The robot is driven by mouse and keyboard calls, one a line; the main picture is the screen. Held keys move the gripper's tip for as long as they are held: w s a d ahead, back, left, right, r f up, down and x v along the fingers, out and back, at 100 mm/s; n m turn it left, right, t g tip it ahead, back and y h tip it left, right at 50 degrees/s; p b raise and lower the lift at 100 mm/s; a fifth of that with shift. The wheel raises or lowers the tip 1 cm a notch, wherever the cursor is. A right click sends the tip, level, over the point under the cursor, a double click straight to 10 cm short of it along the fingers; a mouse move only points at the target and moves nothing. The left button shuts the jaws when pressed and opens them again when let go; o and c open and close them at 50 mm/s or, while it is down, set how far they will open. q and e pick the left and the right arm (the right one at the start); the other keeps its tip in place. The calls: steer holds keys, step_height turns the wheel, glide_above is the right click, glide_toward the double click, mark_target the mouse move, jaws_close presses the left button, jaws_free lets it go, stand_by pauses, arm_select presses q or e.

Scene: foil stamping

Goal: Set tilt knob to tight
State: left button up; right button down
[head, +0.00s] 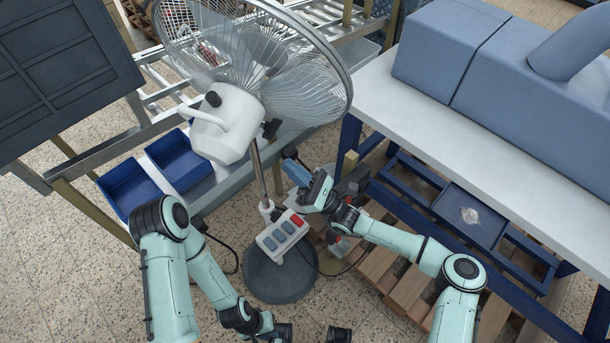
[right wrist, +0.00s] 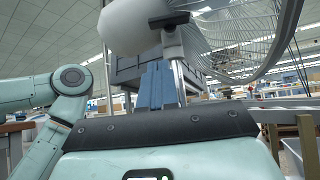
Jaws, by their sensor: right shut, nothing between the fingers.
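The white pedestal fan (head: 222,125) stands left of centre in the head view, its cage facing up and away. A small dark knob (head: 270,129) sits at the neck joint on top of the metal pole. It also shows in the right wrist view as a dark knob (right wrist: 169,20) under the white housing. My right gripper (head: 291,167) is shut and empty, just right of the pole and below the knob. Its blue fingers (right wrist: 157,85) point up toward the knob with a gap between. My left gripper (head: 283,333) is low at the bottom edge, partly cut off.
A button box (head: 282,236) is on the pole above the round dark base (head: 281,275). Blue bins (head: 130,187) stand at the left. A white-topped table (head: 430,115) with a blue-grey machine stands at the right, close to my right arm. Wooden pallet slats lie beneath.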

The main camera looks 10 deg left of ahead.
mark_target(268, 137)
steer(key=shift+w+a+r+p, duration=0.2)
steer(key=shift+a+r, duration=0.2)
steer(key=shift+r, duration=0.7)
steer(key=shift+w+a+r+p, duration=0.15)
steer(key=shift+a+r, duration=0.25)
steer(key=shift+r, duration=0.7)
steer(key=shift+w+a+r+p, duration=0.15)
steer(key=shift+a+r, duration=0.25)
steer(key=shift+r, duration=0.7)
steer(key=shift+s, duration=0.1)
steer(key=shift+s+r+p, duration=0.1)
steer(key=shift+s+p, duration=0.05)
steer(key=shift+p, duration=0.25)
